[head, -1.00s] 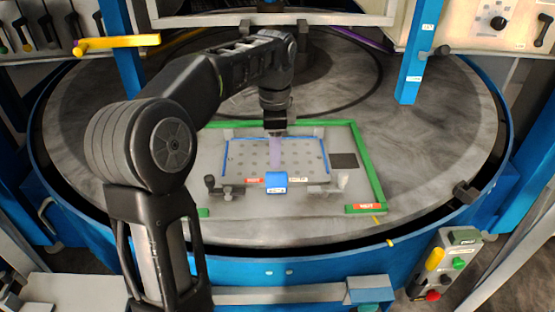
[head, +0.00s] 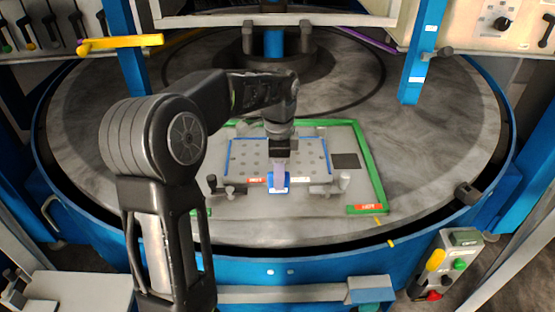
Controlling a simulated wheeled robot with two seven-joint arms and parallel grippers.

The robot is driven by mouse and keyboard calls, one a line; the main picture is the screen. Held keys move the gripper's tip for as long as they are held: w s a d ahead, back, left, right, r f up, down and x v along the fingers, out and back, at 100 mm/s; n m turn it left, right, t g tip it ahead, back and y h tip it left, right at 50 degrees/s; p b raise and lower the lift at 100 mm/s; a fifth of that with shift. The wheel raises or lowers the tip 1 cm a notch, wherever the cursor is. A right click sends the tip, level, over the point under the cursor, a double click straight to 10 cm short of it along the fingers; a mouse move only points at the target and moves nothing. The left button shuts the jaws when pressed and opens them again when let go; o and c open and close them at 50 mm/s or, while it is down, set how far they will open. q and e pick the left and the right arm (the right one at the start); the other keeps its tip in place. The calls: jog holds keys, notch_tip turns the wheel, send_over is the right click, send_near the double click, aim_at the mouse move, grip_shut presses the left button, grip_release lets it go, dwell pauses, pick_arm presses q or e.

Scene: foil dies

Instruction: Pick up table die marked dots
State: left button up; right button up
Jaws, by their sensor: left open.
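The die marked with dots (head: 308,155) is a grey plate with rows of dark dots and blue edging. It lies flat on the round table (head: 440,130), inside a green frame (head: 372,170). A blue tab (head: 284,188) sits at the middle of its front edge. My left gripper (head: 279,184) is open, pointing down right at the blue tab. Its fingers cover part of the tab; I cannot tell whether they touch it. The wrist and forearm hide part of the die's middle and rear. My right gripper is not in view.
Blue posts (head: 421,55) stand at the table's sides.

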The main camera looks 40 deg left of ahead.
pick_arm(q)
jog(key=shift+f, duration=0.4)
grip_shut()
dwell(0.5)
dwell(0.9)
jog(key=shift+r, duration=0.15)
